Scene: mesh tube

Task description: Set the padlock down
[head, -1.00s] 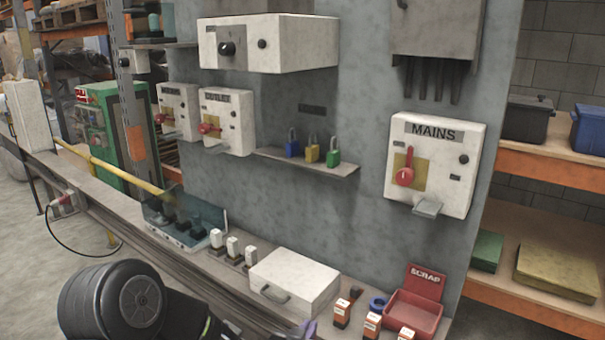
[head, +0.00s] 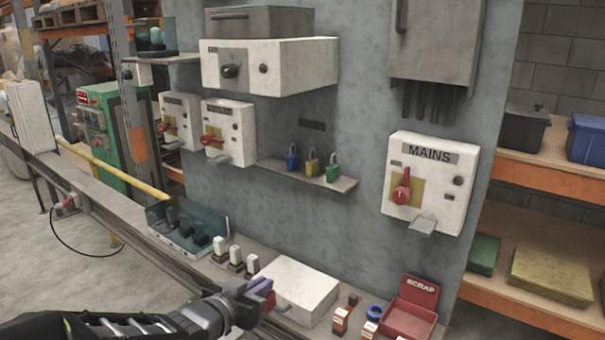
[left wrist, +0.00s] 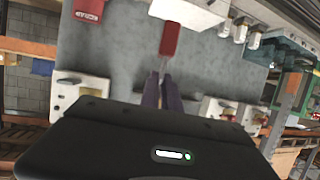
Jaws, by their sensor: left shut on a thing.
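A red padlock (left wrist: 170,38) shows in the left wrist view just beyond my left gripper's fingertips (left wrist: 163,75). Its shackle end is towards the fingers, which are shut on it. In the head view my left gripper (head: 262,291) is in front of the white case at the bottom centre. The padlock is mostly hidden there, with only a small dark red patch by the fingers. A blue padlock (head: 292,159), a yellow padlock (head: 312,164) and a green padlock (head: 333,171) stand on a small wall shelf (head: 343,184). My right gripper is not in view.
The white case (head: 300,283) lies on the bench. The red scrap bin (head: 408,317) and small orange-white boxes (head: 342,318) are to its right. White-topped blocks (head: 236,255) are to its left. The mains box (head: 432,182) juts from the wall at right.

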